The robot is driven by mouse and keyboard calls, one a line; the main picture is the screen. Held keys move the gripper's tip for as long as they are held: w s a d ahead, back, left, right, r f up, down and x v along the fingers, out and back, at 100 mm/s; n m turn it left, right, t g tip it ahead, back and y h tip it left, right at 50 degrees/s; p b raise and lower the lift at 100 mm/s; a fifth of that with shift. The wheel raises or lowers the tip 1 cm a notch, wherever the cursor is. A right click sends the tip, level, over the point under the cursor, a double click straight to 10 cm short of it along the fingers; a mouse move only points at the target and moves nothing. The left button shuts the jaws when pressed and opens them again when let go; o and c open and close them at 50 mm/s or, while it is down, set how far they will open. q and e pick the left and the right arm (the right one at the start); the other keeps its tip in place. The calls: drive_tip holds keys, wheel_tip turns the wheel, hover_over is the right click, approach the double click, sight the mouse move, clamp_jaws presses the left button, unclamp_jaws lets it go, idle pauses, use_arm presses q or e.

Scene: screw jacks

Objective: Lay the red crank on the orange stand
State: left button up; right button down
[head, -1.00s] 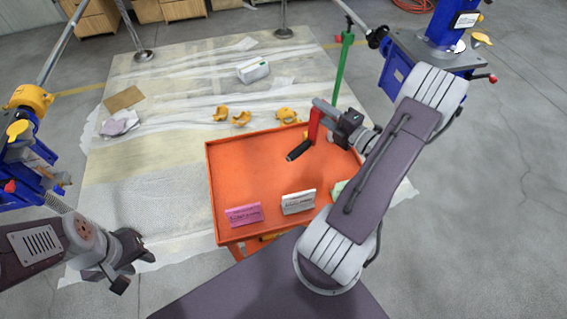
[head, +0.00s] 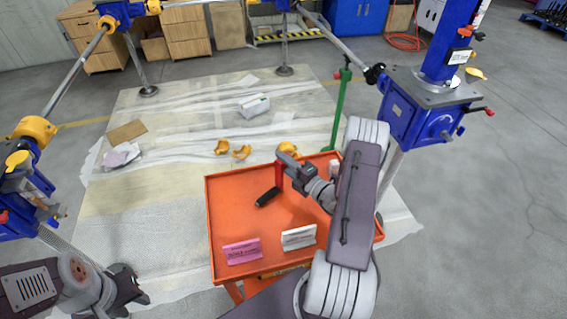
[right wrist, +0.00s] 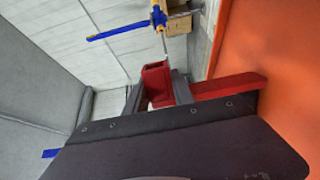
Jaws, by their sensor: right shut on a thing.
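The red crank (head: 279,175) has a black handle (head: 267,197) that points down toward the front left. My right gripper (head: 291,160) is shut on its upper end and holds it over the back part of the orange stand (head: 232,215), a tray-topped cart. I cannot tell whether the handle touches the tray. In the right wrist view, the crank's red square end (right wrist: 156,80) sits between the fingers, and its red arm runs right beside the orange surface (right wrist: 270,40). My left gripper (head: 135,290) is at the lower left, apart from the stand; it looks open and empty.
A pink card (head: 242,251) and a white card (head: 298,237) stand at the tray's front. A pale object (head: 334,168) stands at its back right. A green post (head: 341,110) rises behind, and a blue jack (head: 418,110) is at the right. The tray's middle left is clear.

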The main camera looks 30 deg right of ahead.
drive_tip(key=shift+r, duration=0.1)
drive_tip(key=c, duration=1.1)
unclamp_jaws()
drive_tip(key=shift+f, duration=0.2)
drive_tip(key=shift+o, duration=0.2)
